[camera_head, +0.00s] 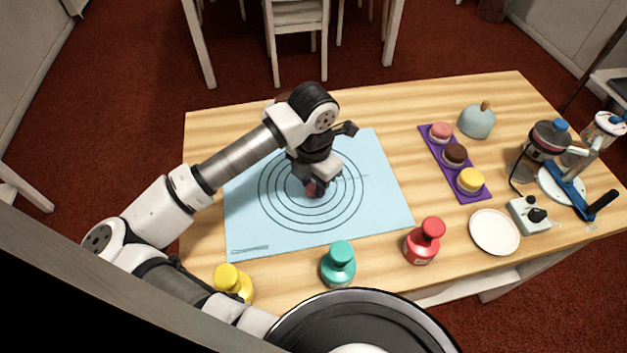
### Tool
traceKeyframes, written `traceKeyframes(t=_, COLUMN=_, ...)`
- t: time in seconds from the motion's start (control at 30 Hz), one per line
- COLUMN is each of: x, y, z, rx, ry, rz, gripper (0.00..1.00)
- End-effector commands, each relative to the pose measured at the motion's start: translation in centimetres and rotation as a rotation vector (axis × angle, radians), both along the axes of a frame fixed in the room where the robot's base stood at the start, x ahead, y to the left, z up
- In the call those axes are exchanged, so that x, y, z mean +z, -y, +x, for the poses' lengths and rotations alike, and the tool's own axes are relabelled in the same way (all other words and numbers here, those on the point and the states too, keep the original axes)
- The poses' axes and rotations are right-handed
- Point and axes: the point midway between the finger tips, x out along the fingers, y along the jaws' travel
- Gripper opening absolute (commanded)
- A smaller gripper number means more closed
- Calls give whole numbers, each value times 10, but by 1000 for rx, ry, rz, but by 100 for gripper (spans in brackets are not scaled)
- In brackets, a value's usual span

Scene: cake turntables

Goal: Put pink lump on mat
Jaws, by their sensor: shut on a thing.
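The light blue mat (385,205), printed with dark concentric rings, lies flat on the wooden table. My gripper (315,187) points down over the middle of the rings. It is shut on a small dark pinkish thing, the pink lump (311,188), which is mostly hidden by the fingers. The lump is at or just above the mat; I cannot tell whether it touches.
Yellow (232,281), teal (339,264) and red (423,242) bottles stand along the near edge. A purple tray (434,147) with three round cakes, a white plate (494,232), a blue-grey dome (477,121) and devices stand right. The mat's right part is clear.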

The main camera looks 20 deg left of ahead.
Motion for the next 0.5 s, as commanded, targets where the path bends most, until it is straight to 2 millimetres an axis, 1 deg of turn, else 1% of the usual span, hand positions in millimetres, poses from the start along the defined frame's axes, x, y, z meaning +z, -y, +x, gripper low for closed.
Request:
traceKeyframes(t=0.1, x=-8, y=0, z=0, rx=0, ry=0, rz=0, gripper=6)
traceKeyframes(t=0.5, x=-13, y=0, z=0, rx=-1, ry=0, rz=1, gripper=6)
